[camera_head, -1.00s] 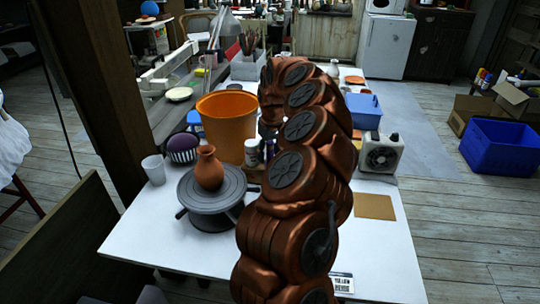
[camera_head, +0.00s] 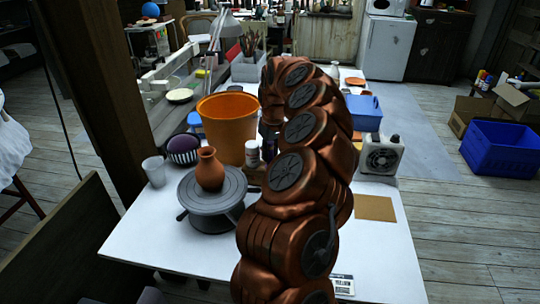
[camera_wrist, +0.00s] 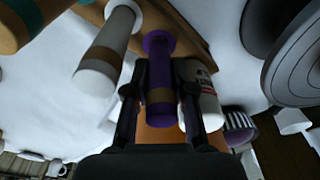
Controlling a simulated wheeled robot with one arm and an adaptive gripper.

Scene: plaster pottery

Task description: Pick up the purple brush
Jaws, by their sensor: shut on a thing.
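The purple brush (camera_wrist: 159,75) shows in the wrist view as a purple handle with a tan band near its lower end. My gripper (camera_wrist: 158,92) has one dark finger on each side of it and is shut on it. The brush's far end lies close to a wooden board or holder (camera_wrist: 190,25), and I cannot tell whether it touches it. In the head view my arm hides most of the gripper and the brush.
A white labelled bottle (camera_wrist: 203,95) is just right of my gripper, and a white-and-wood handle (camera_wrist: 100,60) is left.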

